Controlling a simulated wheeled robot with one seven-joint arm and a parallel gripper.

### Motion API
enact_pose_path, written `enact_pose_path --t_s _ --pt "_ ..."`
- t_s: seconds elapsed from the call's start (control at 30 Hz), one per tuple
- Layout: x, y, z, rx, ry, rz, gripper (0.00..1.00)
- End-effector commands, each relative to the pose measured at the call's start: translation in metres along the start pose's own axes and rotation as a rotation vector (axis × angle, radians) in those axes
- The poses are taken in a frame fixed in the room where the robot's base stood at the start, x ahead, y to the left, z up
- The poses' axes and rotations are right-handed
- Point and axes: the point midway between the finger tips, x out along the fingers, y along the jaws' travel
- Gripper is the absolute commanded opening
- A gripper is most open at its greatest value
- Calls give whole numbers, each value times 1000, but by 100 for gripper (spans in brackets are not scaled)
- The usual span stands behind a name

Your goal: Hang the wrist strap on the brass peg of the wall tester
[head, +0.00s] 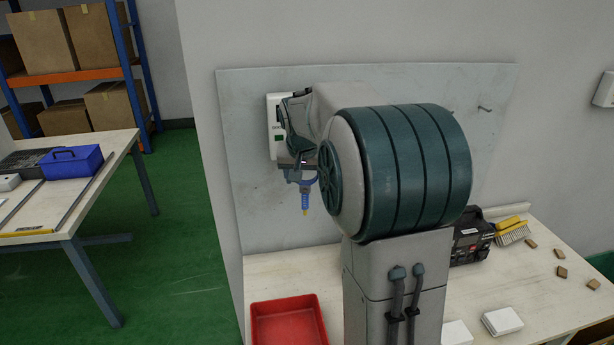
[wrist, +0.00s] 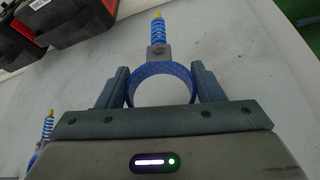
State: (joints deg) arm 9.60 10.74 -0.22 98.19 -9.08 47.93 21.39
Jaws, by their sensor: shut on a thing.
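The wrist strap is a blue band (wrist: 163,73) with a coiled blue cord and yellow tip. In the wrist view the band sits between the two fingers of my gripper (wrist: 162,82), with the cord beyond it. In the head view, a blue coiled cord (head: 305,197) hangs down below my gripper (head: 302,173), in front of the grey wall panel. The wall tester (head: 276,128) is a white box with a small green display, just left of my gripper and partly covered by it. The brass peg cannot be made out; my arm and gripper hide that area.
A second blue coiled cord (wrist: 47,126) shows at the wrist view's left edge. On the bench are a red tray (head: 288,322), a black device (head: 470,240), a yellow brush (head: 512,231) and white boxes (head: 502,321). Bare pegs (head: 485,108) are on the panel's right.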

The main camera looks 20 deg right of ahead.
Motion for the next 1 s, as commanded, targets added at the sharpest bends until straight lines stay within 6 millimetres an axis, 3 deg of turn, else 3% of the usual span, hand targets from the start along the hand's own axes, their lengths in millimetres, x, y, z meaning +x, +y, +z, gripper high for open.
enact_pose_path --t_s 0.7,1.0 --pt "19 -12 -37 0 0 0 39" --pt "32 -15 -42 -1 0 0 39"
